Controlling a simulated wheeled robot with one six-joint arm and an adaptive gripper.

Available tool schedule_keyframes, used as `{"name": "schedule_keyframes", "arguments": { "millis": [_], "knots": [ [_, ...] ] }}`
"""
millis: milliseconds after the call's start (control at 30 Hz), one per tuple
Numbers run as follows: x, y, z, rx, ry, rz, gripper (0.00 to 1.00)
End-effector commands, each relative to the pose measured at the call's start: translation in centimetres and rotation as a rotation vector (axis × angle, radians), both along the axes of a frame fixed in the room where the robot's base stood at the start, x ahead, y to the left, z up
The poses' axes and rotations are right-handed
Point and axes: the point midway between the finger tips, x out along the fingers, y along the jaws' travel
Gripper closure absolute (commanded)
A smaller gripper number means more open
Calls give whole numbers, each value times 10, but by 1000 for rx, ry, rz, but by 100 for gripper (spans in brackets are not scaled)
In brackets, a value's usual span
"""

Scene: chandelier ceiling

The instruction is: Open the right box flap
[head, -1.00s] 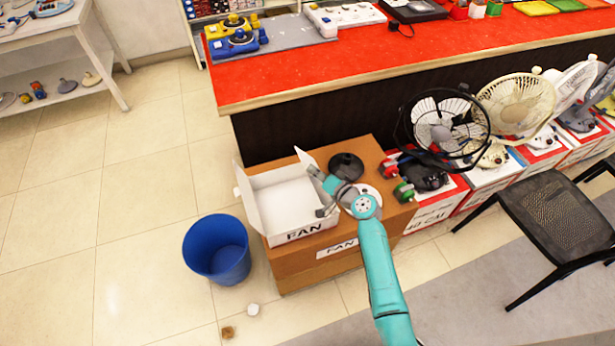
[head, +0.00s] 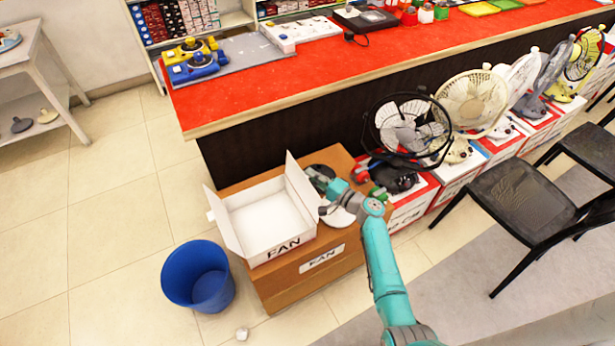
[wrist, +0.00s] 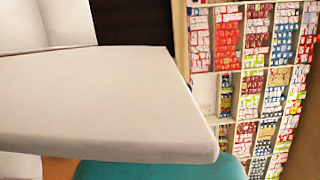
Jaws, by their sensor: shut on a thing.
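The white box marked FAN (head: 268,222) sits with its top open on a brown carton. Its left flap (head: 226,224) stands up and leans outward. Its right flap (head: 300,184) stands up along the right side. My gripper (head: 323,207) is at the outer side of the right flap, near its front end, and is shut on it. The fingertips are small and partly hidden in the head view. In the wrist view the white flap (wrist: 110,105) fills much of the picture, with a teal part of my arm below it.
The brown carton (head: 312,275) bears the box, with a dark round base and a white disc right of it. A blue bin (head: 198,278) stands on the floor at left. Several fans stand on boxes at right, by a black chair (head: 520,200). A red counter (head: 350,70) runs behind.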

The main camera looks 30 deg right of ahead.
Motion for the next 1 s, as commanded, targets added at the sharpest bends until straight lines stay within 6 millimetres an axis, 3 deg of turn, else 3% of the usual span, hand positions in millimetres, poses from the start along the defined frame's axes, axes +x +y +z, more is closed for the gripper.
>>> {"name": "schedule_keyframes", "arguments": {
  "millis": [667, 700, 767, 1000],
  "knots": [
    [-1, -8, -6, -7, 6, -6, 100],
    [-1, -8, -6, -7, 6, -6, 80],
    [-1, -8, -6, -7, 6, -5, 67],
    [0, -7, -5, -6, 3, -4, 67]
  ]
}}
